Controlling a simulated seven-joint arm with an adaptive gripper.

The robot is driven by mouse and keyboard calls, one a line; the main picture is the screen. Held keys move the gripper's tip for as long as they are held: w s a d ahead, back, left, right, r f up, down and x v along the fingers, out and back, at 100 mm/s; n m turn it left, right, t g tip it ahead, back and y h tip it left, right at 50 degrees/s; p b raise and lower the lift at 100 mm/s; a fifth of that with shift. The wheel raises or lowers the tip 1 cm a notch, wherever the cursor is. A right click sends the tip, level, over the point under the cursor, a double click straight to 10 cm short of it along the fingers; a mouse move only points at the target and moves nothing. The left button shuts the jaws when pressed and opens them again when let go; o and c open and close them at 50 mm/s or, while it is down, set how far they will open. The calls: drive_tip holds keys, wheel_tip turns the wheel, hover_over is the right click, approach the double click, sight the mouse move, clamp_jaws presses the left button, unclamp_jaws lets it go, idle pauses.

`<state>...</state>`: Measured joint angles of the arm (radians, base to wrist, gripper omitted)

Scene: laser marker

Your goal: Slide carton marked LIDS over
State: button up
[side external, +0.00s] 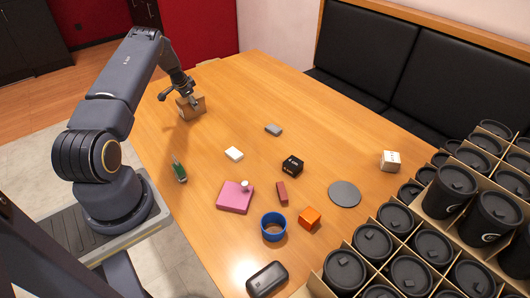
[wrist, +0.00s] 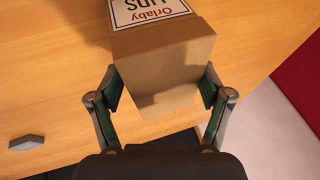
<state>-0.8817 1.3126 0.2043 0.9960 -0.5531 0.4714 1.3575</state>
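The wooden table (side external: 245,85) is clear right of the carton. Crates of black cups (side external: 410,275) fill the near right.

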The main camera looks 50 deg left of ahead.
drive_tip(key=c, duration=0.8)
drive_tip(key=d, duration=1.8)
drive_tip(key=shift+f, duration=0.2)
drive_tip(key=shift+c, duration=0.6)
drive_tip(key=shift+s+d+r, duration=0.1)
drive_tip(key=shift+d, duration=1.05)
drive_tip(key=shift+c, duration=0.4)
drive_tip(key=o, duration=1.4)
drive_tip(key=shift+a+r, duration=0.1)
drive_tip(key=shift+a, duration=0.05)
drive_tip(key=shift+r, duration=0.1)
